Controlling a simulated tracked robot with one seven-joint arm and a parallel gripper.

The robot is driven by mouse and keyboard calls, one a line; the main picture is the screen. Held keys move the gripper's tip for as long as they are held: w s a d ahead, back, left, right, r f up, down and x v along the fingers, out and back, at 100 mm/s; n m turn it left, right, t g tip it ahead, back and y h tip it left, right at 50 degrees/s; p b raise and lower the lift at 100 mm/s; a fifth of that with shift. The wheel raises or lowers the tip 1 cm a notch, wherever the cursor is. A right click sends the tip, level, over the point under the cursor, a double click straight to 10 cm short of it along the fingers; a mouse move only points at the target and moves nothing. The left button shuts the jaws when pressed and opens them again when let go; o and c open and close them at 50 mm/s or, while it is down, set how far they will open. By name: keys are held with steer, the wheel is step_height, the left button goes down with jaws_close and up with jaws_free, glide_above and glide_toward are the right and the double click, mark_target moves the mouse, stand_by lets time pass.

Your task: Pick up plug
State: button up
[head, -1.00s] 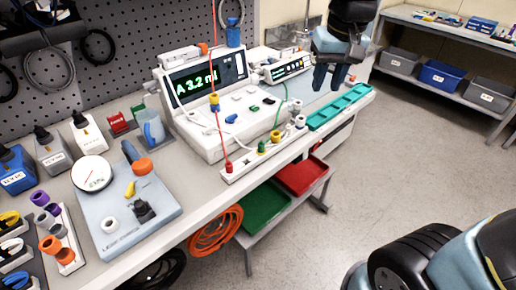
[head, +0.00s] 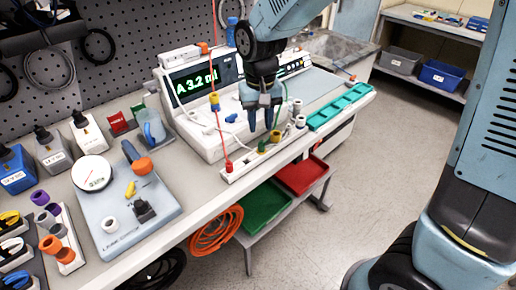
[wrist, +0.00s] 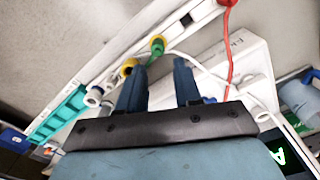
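Several plugs stand in a white socket strip along the bench's front edge: a red plug (head: 229,167) with a red cord, a green plug (head: 262,146), a yellow plug (head: 275,137) and white plugs (head: 299,121). I cannot tell which one the task means. My gripper (head: 261,130) points down above the pump's front, near the green plug. In the wrist view, my gripper (wrist: 160,64) is open and empty. Contact is not clear.
A white pump (head: 200,135) with a lit display stands behind the strip. A teal tray (head: 340,106) lies right of the strip. Thin red and green cords rise near my gripper.

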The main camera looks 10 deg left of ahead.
mark_target(261, 143)
steer(key=shift+w+d+f, duration=0.1)
steer(key=shift+d+f, duration=0.05)
steer(key=shift+f, duration=3.6)
jaws_close()
